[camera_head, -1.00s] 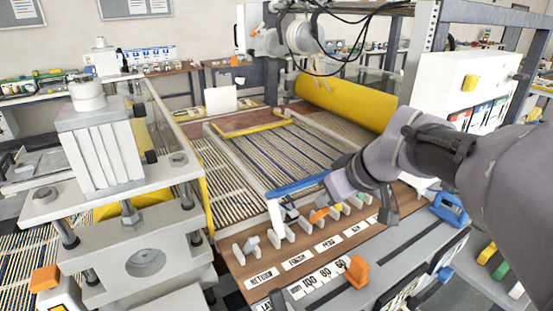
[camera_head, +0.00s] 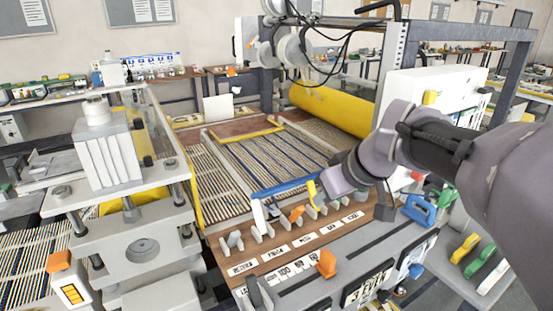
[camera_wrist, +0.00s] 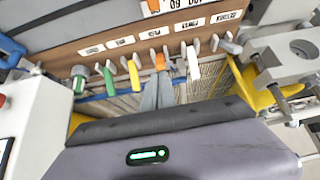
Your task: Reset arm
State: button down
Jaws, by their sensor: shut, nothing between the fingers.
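In the head view my gripper (camera_head: 322,196) hangs over the row of coloured levers at the front of the mesh bed, close to the yellow lever (camera_head: 312,190). The orange lever (camera_head: 296,214) is just left of it. In the wrist view my shut, empty fingers (camera_wrist: 158,97) point toward the orange lever (camera_wrist: 160,63); I cannot tell if they touch it. The yellow lever (camera_wrist: 134,76) and green lever (camera_wrist: 109,80) are to their left, the white lever (camera_wrist: 193,62) to their right. My arm's own wrist hides part of the panel in the head view.
The wooden panel (camera_head: 237,258) carries white labels. An orange handle (camera_head: 326,263) and a blue handle (camera_head: 421,210) stand nearby. A metal press block (camera_head: 108,155) is at left. A yellow roller (camera_head: 332,108) and white control box (camera_head: 440,88) are behind the arm.

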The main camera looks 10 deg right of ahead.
jog(key=s+a+f+m, duration=0.2)
jog(key=s+m, duration=0.1)
jog(key=s, duration=0.4)
jog(key=s+a+f+m, duration=0.2)
jog(key=s+m, duration=0.1)
jog(key=s, duration=0.5)
jog(key=s+a+f+m, duration=0.2)
jog(key=s, duration=0.6)
jog(key=shift+f+m+g+h, duration=0.3)
jog(key=shift+m+g, duration=0.1)
